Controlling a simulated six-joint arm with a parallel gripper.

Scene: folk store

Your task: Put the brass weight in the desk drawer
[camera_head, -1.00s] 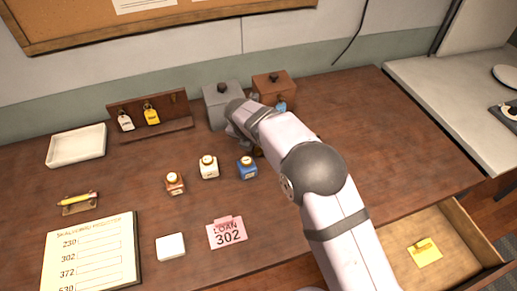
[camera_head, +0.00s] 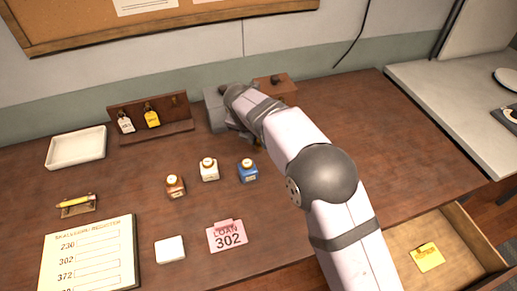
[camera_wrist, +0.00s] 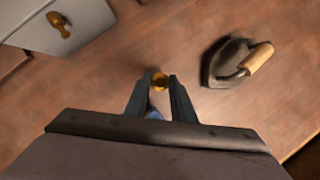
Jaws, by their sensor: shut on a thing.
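In the head view my gripper (camera_head: 243,137) is by the front of the grey box, mostly behind my own arm, and the weight cannot be made out clearly. The desk drawer (camera_head: 456,236) stands open at the lower right of the head view. A yellow note (camera_head: 428,257) lies in it, with bare floor around it.
A grey box (camera_head: 214,110) and a brown box (camera_head: 277,89) stand at the back. Ink bottles (camera_head: 248,170) stand in front. The desk's right side is clear.

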